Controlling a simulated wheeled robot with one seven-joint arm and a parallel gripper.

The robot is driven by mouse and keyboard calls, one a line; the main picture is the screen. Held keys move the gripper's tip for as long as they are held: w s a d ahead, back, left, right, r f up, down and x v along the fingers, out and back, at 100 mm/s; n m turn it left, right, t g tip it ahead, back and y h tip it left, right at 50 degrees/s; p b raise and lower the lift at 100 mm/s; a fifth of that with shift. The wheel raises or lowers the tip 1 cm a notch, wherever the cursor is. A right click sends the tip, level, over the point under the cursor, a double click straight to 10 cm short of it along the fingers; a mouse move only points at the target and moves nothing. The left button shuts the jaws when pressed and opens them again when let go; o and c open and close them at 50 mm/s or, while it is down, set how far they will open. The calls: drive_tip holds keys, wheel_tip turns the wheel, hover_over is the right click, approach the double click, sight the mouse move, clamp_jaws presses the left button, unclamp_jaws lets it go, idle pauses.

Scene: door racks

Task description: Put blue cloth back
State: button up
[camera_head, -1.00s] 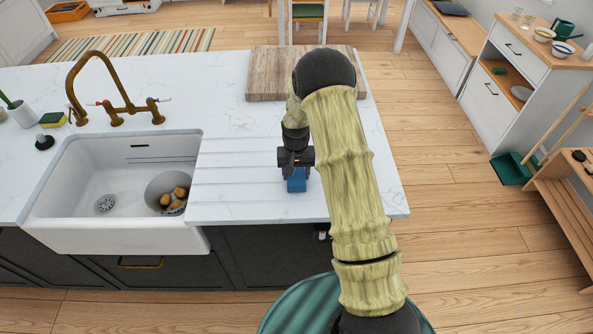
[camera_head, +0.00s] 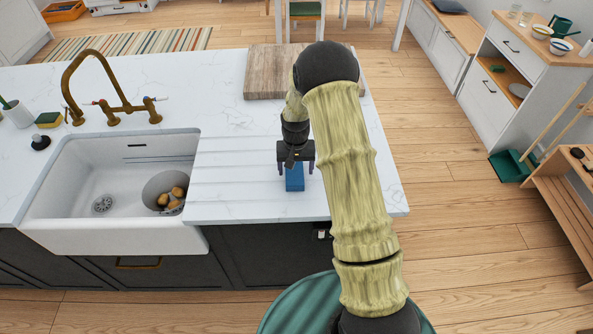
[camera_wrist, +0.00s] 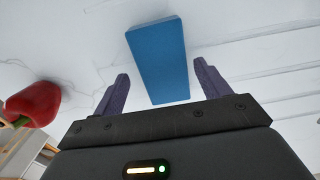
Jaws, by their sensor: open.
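The blue cloth (camera_head: 295,178) is a small blue block-like piece on the white worktop, right of the sink and near the front edge. In the wrist view the cloth (camera_wrist: 157,58) lies ahead of my gripper, with its near end between the two purple fingers. My gripper (camera_head: 296,170) is open, with one finger on each side of the cloth. In the wrist view my gripper (camera_wrist: 160,85) shows a gap between each finger and the cloth. My arm hides part of the worktop to the right.
The white sink (camera_head: 110,237) with a bowl of potatoes (camera_head: 172,192) is to the left. A wooden board (camera_head: 262,80) lies behind. A red pepper (camera_wrist: 35,103) shows at left in the wrist view. A brass tap (camera_head: 112,118) and a sponge (camera_head: 48,120) stand by the sink.

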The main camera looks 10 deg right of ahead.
sight(295, 173)
wheel_tip(295, 173, up, 11)
drive_tip(key=b, duration=0.2)
drive_tip(key=shift+s+a+f+b, duration=0.15)
drive_tip(key=shift+a+f+b, duration=0.05)
drive_tip(key=shift+b, duration=0.2)
drive_tip(key=s+r+n+t, duration=0.1)
drive_tip(key=s+r, duration=0.1)
drive_tip(key=s, duration=0.9)
drive_tip(key=s+r+n+t, duration=0.1)
drive_tip(key=s+r, duration=0.2)
drive_tip(key=s, duration=0.9)
drive_tip(key=shift+d+r+t, duration=0.2)
drive_tip(key=shift+r+t, duration=0.1)
